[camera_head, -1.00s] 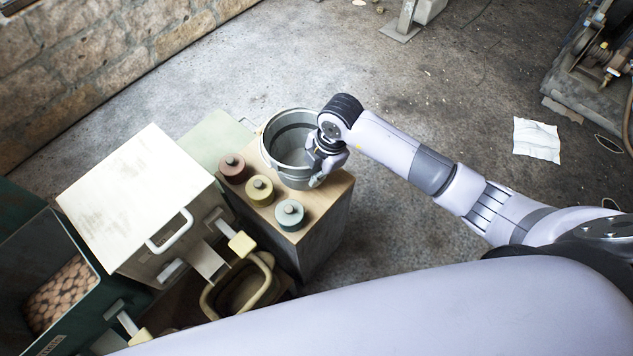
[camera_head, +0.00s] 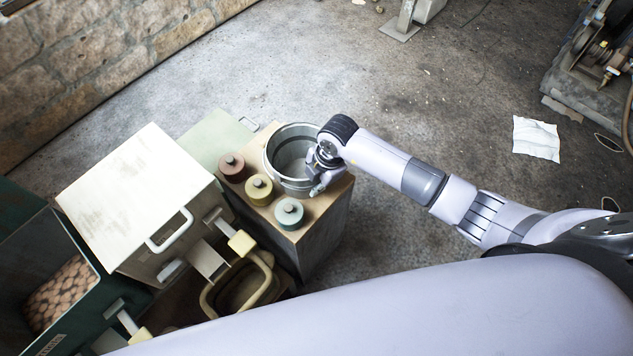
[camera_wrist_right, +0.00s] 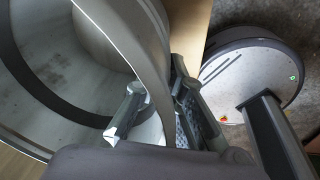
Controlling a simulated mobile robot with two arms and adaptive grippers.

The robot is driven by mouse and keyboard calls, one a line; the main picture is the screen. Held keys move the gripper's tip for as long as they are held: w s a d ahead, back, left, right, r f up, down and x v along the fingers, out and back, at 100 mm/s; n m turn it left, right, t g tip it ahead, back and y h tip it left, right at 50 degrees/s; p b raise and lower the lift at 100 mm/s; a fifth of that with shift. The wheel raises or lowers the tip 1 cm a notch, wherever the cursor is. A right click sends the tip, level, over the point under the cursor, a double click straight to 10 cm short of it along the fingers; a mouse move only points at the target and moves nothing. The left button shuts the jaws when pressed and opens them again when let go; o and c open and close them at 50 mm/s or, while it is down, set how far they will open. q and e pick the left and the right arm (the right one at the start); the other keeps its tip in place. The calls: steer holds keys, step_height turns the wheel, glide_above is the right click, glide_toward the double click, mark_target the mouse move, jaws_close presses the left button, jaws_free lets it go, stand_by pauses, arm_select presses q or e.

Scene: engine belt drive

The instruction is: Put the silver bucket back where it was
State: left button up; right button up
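The silver bucket (camera_head: 292,160) stands upright on the wooden top of a small cabinet (camera_head: 338,200), at its far right part, behind three round knobbed weights. My right gripper (camera_head: 317,174) is at the bucket's right side, astride its wall. In the right wrist view, one finger is inside the bucket (camera_wrist_right: 60,60) and the other is outside. The outer finger's textured pad shows, and a gap is visible between the inner finger and the wall, so the gripper (camera_wrist_right: 165,110) looks open around the rim. My left gripper is out of view.
A white-topped box (camera_head: 135,195) and a green bin (camera_head: 70,340) are at left. Open floor lies right of the cabinet.

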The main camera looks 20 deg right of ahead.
steer(key=shift+o, duration=1.4)
step_height(320, 180, up, 12)
steer(key=s+d, duration=0.1)
steer(key=d, duration=0.1)
